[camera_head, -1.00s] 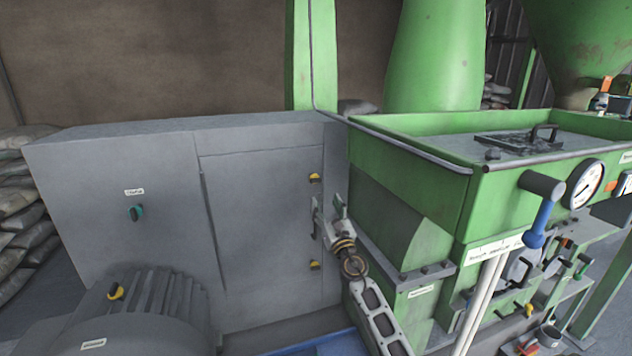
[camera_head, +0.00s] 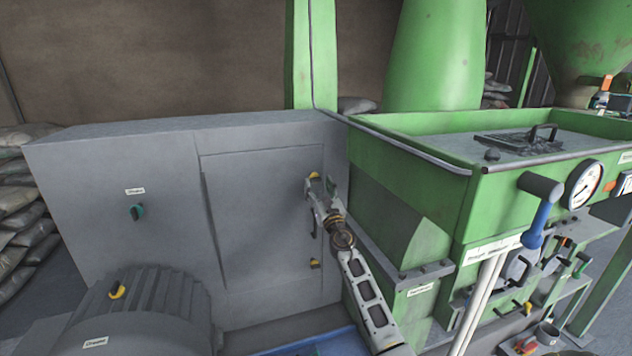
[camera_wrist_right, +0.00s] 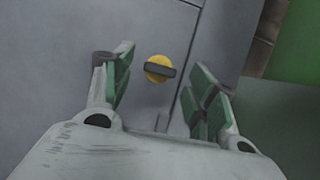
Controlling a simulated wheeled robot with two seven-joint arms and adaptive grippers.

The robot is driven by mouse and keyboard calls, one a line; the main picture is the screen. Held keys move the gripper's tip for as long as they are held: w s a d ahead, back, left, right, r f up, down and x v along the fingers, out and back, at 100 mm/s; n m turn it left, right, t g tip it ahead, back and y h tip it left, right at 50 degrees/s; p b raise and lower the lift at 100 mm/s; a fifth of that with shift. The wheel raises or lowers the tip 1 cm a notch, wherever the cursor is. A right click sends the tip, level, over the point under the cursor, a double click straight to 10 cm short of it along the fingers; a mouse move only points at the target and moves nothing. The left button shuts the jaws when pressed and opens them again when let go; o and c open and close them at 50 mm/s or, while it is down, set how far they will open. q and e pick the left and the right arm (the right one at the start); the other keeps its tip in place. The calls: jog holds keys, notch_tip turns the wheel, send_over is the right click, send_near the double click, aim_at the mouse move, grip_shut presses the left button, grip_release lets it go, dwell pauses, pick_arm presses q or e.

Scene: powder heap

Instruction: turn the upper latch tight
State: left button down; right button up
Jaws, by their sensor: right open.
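The upper latch (camera_head: 314,175) is a yellow round knob with a dark bar, near the right edge of the grey cabinet door (camera_head: 260,215). In the right wrist view the latch (camera_wrist_right: 159,69) lies between and beyond the open fingers, with its bar roughly level. My right gripper (camera_head: 319,184) is open, just below and in front of the latch; it also shows in the right wrist view (camera_wrist_right: 165,90) with green pads spread apart. I cannot tell contact. My left gripper is not in view.
A lower yellow latch (camera_head: 315,264) sits on the same door, with a dark handle (camera_head: 312,222) between them. A green machine (camera_head: 410,200) stands close at the right. A grey motor (camera_head: 140,315) is in front at the left.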

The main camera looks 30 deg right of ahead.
aim_at(317, 181)
jog(key=shift+x, duration=1.65)
jog(key=shift+c, duration=0.2)
jog(key=c, duration=1)
